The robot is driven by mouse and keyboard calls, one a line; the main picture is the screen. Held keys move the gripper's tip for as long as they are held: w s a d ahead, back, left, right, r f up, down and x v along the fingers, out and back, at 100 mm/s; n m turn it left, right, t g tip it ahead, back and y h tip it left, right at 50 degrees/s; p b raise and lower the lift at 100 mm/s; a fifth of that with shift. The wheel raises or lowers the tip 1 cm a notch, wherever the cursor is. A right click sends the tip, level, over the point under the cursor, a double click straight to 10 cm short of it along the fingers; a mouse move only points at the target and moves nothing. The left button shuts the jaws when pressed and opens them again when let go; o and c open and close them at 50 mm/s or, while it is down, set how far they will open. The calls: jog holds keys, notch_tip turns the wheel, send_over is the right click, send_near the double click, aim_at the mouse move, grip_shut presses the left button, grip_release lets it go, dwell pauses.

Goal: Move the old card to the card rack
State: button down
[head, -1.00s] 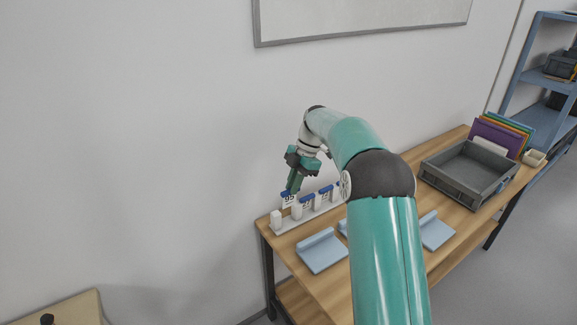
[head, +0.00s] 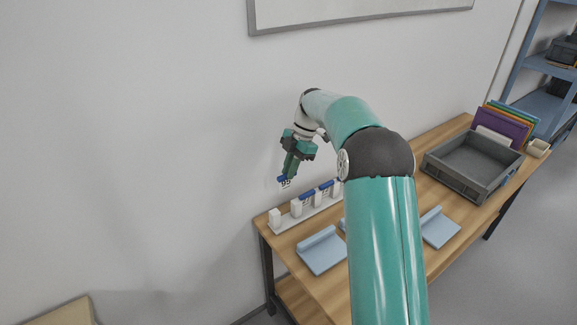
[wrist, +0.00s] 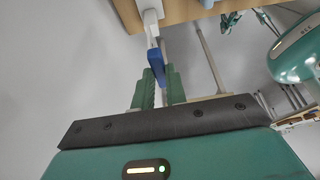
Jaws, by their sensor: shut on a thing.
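My gripper (head: 287,176) is shut on a card (head: 285,184) with a blue top edge and dark print on white. The card hangs in the air above the left end of a white rack with upright posts (head: 278,229), apart from it. In the wrist view, the green fingers (wrist: 161,84) pinch the card's blue edge (wrist: 156,66), seen nearly edge-on. Other blue-topped cards (head: 308,200) stand between the rack's posts farther right. The space between the two leftmost posts looks empty. My arm hides the rack's right end.
Light-blue angled holders (head: 321,250) lie on the wooden table in front of the rack, another one (head: 439,228) right of my arm. A grey bin (head: 470,168), coloured folders (head: 501,124) and a small cream box (head: 538,148) are at the right. The wall is close behind.

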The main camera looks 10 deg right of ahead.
jog(key=shift+w+a+f, duration=0.1)
jog(key=shift+w+f, duration=0.05)
jog(key=shift+f, duration=0.75)
notch_tip(320, 180, down, 3)
jog(key=shift+w+f, duration=0.1)
jog(key=shift+w, duration=0.05)
jog(key=shift+w+f, duration=0.25)
jog(key=shift+f, duration=0.5)
jog(key=shift+w, duration=0.1)
